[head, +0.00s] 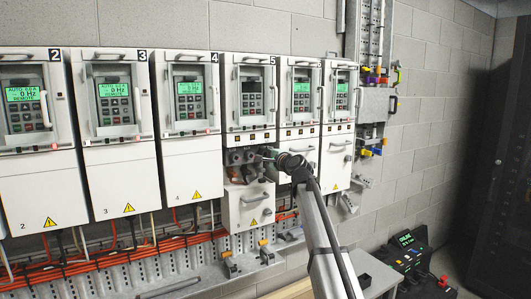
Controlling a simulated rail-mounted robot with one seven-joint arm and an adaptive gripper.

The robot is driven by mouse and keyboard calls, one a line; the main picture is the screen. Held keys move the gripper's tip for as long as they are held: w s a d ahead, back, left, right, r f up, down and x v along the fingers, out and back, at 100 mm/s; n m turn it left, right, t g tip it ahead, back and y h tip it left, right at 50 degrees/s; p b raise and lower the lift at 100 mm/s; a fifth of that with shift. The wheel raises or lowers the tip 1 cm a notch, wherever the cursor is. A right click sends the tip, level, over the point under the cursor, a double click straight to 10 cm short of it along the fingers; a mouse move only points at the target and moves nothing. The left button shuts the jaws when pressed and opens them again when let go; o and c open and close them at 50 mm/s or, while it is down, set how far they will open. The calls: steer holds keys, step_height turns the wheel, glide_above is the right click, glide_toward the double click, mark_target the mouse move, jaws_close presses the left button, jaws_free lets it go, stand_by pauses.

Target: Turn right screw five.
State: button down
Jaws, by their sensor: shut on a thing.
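Drive five (249,112), a white unit marked 5, hangs in the middle of the row. Its lower bay (237,157) is exposed, with dark round fittings in a row, and its white cover (247,207) with a handle sits below the opening. My gripper (267,157) reaches in from the right at the right part of this bay. It is shut on a small thin thing, too small to identify. The right screw itself cannot be told apart; the gripper and the wrist hide that side of the bay.
Drives two (38,150), three (115,140) and four (190,130) stand to the left with lower covers on. Drive six (299,100) is close on the right, behind my arm. Orange cables (130,263) and a slotted metal rail run below. A control box (412,255) stands lower right.

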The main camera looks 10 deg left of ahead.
steer(key=shift+m, duration=0.6)
steer(key=c, duration=1.1)
jaws_free()
steer(key=shift+c, duration=0.2)
steer(key=v, duration=1.2)
